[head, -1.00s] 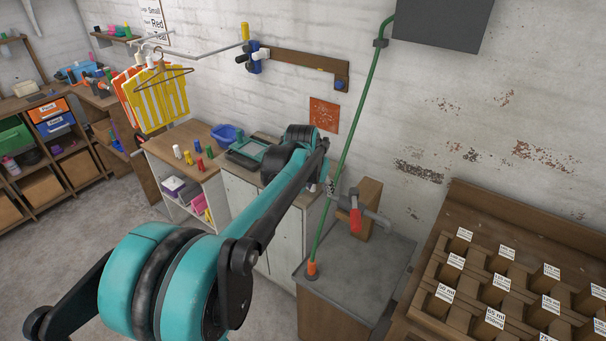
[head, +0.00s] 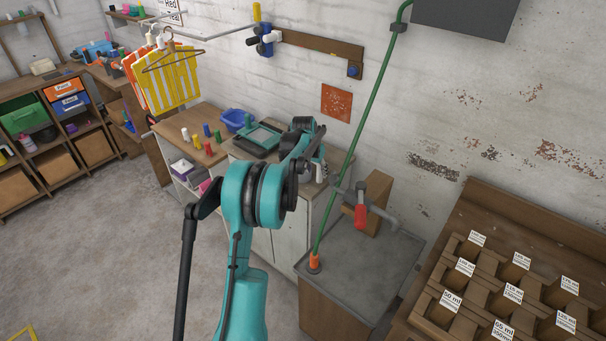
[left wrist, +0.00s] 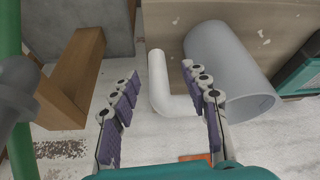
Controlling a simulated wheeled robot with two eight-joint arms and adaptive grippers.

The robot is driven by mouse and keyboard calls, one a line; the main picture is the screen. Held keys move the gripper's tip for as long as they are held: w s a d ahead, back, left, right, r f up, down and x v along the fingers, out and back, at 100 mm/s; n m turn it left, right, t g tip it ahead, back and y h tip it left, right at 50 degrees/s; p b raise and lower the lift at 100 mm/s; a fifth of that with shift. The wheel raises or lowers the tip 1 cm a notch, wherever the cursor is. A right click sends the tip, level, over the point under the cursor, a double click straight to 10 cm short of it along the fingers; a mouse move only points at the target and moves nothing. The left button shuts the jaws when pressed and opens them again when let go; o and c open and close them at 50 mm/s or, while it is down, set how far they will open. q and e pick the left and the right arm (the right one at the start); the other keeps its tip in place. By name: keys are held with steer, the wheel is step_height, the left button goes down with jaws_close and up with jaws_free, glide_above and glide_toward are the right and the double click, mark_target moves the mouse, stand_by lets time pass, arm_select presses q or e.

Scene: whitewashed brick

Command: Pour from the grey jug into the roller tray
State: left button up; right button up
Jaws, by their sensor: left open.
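The grey jug (left wrist: 232,62) is a plain cylinder with a pale bent handle (left wrist: 158,80), seen in the left wrist view on the wooden cabinet top. My left gripper (left wrist: 160,75) is open, with one finger on each side of the handle in the picture; I cannot tell whether either touches. Its right finger overlaps the jug's body. In the head view my left gripper (head: 317,168) is over the right end of the cabinet top, and my arm largely hides the jug. The teal roller tray (head: 247,148) lies to the left of it; its edge shows in the left wrist view (left wrist: 300,72).
A wooden rack (head: 480,200) fills the right side.

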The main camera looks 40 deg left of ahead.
mark_target(320, 175)
arm_select(q)
steer(key=b+x, duration=0.1)
steer(key=x, duration=0.1)
steer(key=b+x, duration=0.1)
steer(key=x, duration=0.2)
steer(key=shift+w+d, duration=0.15)
steer(key=shift+w, duration=0.2)
steer(key=shift+r, duration=0.15)
steer(key=shift+c, duration=0.9)
jaws_close()
